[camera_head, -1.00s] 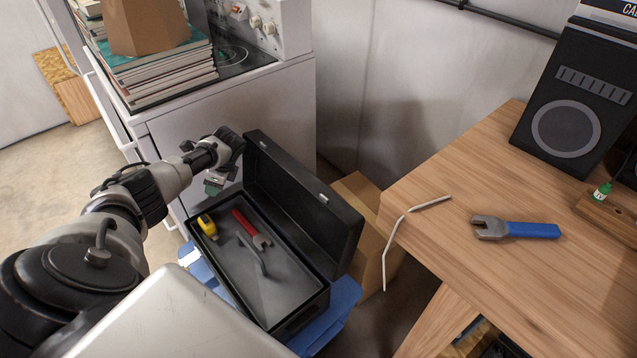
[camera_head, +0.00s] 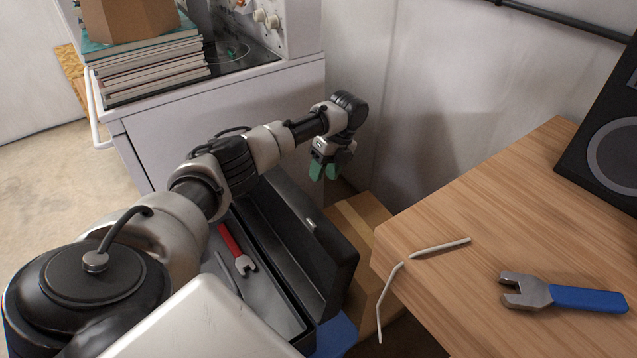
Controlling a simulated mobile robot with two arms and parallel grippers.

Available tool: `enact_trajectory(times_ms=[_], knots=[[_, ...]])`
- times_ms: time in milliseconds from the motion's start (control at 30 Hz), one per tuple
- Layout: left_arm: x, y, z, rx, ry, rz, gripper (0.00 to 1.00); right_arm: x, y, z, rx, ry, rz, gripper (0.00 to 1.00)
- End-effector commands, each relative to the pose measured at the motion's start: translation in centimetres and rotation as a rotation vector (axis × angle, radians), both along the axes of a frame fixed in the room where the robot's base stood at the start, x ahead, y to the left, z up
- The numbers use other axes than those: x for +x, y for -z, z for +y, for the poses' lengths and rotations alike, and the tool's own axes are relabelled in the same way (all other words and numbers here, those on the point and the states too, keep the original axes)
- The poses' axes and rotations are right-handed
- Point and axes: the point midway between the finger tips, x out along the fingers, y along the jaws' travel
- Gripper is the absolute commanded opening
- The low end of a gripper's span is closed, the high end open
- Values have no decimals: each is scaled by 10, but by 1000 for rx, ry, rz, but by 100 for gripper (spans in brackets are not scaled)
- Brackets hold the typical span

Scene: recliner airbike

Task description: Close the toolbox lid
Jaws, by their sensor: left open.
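The black toolbox (camera_head: 293,328) stands low in front of the white cabinet, partly hidden by my left arm. Its lid (camera_head: 318,245) stands raised along the far right side. A red wrench (camera_head: 233,246) lies inside. My left gripper (camera_head: 324,173) points down with its green fingertips, open and empty. It appears beyond the lid's upper edge, on the side away from the box interior; I cannot tell whether it touches the lid. My right gripper is not in view.
A wooden table (camera_head: 470,210) with a blue-handled wrench (camera_head: 565,295) stands at the right. A cardboard box (camera_head: 368,225) is behind the lid. The white cabinet (camera_head: 240,110) with stacked books (camera_head: 150,65) stands at the back left.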

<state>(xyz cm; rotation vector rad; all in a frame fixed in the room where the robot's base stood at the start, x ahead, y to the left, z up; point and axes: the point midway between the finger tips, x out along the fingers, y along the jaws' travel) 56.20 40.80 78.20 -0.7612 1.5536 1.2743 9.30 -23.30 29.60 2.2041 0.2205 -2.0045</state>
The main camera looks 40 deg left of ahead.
Motion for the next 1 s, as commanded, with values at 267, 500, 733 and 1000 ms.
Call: enact_trajectory(times_ms=[267,500,733,1000], knots=[[-19,46,6,2,-2,5,44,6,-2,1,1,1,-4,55],[-32,82,10,2,-4,2,44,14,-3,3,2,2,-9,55],[-36,93,12,3,-3,0,44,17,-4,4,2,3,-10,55],[-36,93,12,3,-3,0,38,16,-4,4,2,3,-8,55]])
